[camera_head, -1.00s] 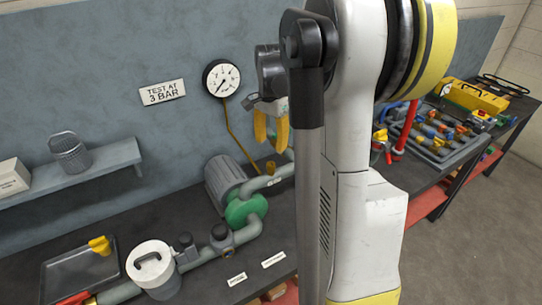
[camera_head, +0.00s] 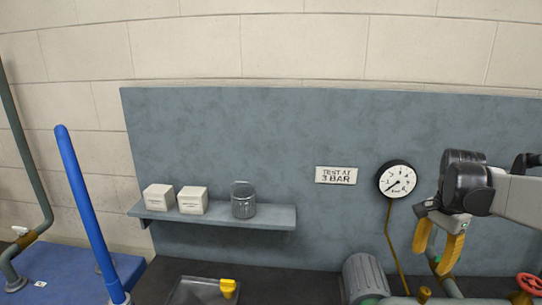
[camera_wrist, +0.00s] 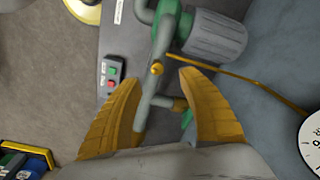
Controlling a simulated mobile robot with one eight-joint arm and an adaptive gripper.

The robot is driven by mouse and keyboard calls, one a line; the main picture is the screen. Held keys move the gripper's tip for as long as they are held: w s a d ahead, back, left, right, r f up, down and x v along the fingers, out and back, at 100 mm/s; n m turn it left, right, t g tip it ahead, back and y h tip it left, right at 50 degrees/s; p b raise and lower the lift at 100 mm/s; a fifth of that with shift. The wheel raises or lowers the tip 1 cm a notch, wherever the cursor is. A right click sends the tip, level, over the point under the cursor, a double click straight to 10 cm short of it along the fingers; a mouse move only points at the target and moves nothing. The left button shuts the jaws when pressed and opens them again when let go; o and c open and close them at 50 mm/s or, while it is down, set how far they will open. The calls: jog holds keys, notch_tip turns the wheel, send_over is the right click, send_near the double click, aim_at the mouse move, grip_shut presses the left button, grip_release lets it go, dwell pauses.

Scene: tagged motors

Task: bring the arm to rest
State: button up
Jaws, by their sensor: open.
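My gripper (camera_head: 438,248) is at the right of the head view, its two yellow fingers apart and pointing down, with nothing between them. It hangs in front of the grey backboard, just right of the round pressure gauge (camera_head: 397,179). In the wrist view my gripper (camera_wrist: 160,88) shows both yellow fingers spread wide, with air between the tips. Beyond them are the grey pipe (camera_wrist: 152,100) and the grey ribbed motor (camera_wrist: 216,36); the fingers appear apart from both.
A shelf (camera_head: 270,217) carries two white boxes and a mesh cup (camera_head: 243,200). A tray (camera_head: 190,292) with a yellow piece lies below. A blue post (camera_head: 88,205) stands at left. A red valve wheel (camera_head: 529,285) is at lower right. A push-button box (camera_wrist: 112,76) sits on the bench.

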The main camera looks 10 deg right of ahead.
jog(key=s+a+f+n+t+b, duration=0.2)
jog(key=s+a+n, duration=0.2)
jog(key=a, duration=0.5)
jog(key=s+a+f+n+t+b, duration=0.2)
jog(key=a+n, duration=0.4)
jog(key=a, duration=0.3)
jog(key=s+a+f+n+t+b, duration=0.2)
jog(key=s+a+f+n+b, duration=0.2)
jog(key=a, duration=0.5)
jog(key=shift+s+f+n+t, duration=0.3)
jog(key=shift+s+n, duration=0.4)
jog(key=shift+s, duration=0.25)
jog(key=shift+a, duration=0.1)
